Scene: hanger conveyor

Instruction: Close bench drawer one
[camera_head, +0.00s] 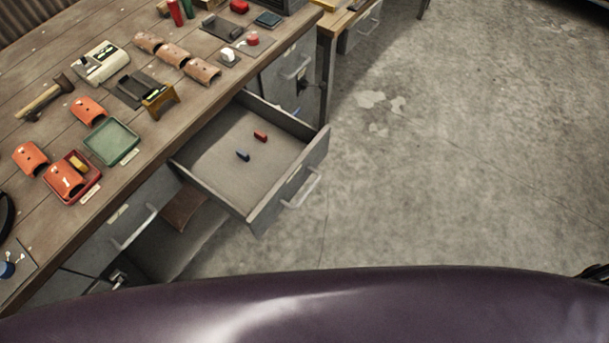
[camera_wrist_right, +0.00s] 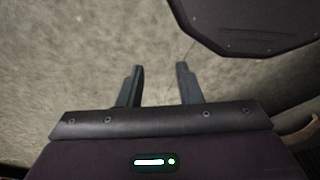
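An open grey bench drawer (camera_head: 270,201) sticks out from under the wooden workbench in the head view. Its front has a pale bar handle (camera_head: 301,188). The drawer is not visible in that view. My left gripper is not in either view.
The workbench top (camera_head: 60,222) holds a green tray (camera_head: 111,142), a red tray (camera_head: 90,190), a hammer (camera_head: 45,98) and several orange and brown curved parts. Another drawer front with a handle (camera_head: 134,228) is below the bench at lower left. The floor (camera_head: 450,150) right of the drawer is clear.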

